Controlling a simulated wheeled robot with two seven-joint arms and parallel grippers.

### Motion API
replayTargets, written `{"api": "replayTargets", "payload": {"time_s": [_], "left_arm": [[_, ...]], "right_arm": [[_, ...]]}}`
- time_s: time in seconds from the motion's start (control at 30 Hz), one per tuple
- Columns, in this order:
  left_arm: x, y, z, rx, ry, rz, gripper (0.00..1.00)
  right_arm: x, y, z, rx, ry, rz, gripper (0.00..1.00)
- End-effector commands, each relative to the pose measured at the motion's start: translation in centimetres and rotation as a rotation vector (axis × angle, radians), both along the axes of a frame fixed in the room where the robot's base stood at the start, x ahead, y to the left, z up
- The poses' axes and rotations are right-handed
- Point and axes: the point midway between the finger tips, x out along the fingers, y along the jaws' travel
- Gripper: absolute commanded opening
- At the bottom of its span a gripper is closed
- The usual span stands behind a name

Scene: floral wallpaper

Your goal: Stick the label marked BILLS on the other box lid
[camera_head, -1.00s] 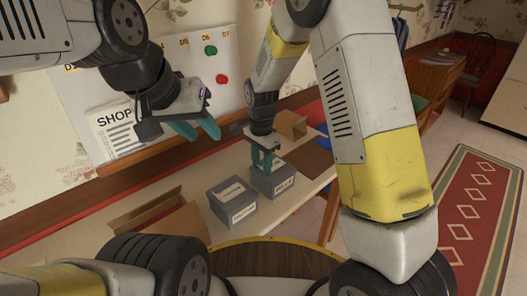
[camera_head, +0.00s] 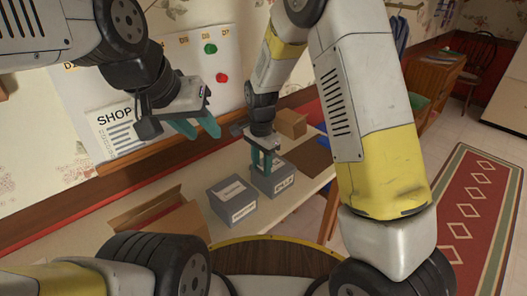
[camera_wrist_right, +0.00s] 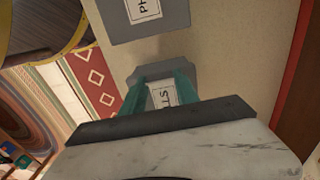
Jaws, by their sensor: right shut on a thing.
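Two grey lidded boxes stand side by side on the table. The left box (camera_head: 224,207) has a white label on its lid and another on its front. In the right wrist view its lid (camera_wrist_right: 130,30) shows a label starting "PH". My right gripper (camera_head: 264,166) points down at the lid of the right box (camera_head: 264,186). Its teal fingers (camera_wrist_right: 160,97) are on either side of the BILLS label (camera_wrist_right: 163,94), of which "LLS" shows; the label is at the lid, but contact is hidden. My left gripper (camera_head: 199,127) is open and empty, above and left of the boxes.
An open brown carton (camera_head: 160,212) stands left of the boxes. A small brown box (camera_head: 291,123) stands behind at the right. A board with a SHOP sheet (camera_head: 115,128) and red and green magnets is on the wall.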

Motion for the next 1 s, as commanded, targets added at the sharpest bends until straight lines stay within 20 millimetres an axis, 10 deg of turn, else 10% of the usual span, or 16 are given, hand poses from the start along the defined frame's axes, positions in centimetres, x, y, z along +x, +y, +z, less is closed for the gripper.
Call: {"api": "replayTargets", "payload": {"time_s": [0.47,0.5,0.6,0.83,1.0], "left_arm": [[0.0,0.0,0.0,0.0,0.0,0.0,0.36],[0.0,0.0,0.0,0.0,0.0,0.0,0.36],[0.0,0.0,0.0,0.0,0.0,0.0,0.36],[0.0,0.0,0.0,0.0,0.0,0.0,0.36],[0.0,0.0,0.0,0.0,0.0,0.0,0.36]], "right_arm": [[0.0,0.0,-0.06,0.0,0.0,0.0,0.0],[-0.01,-0.01,-0.06,0.0,0.0,0.0,0.41],[0.0,0.0,-0.06,0.0,0.0,0.0,0.6],[0.01,0.0,-0.04,0.0,0.0,0.0,0.62],[0.01,0.0,-0.03,0.001,-0.001,0.0,0.88]]}}
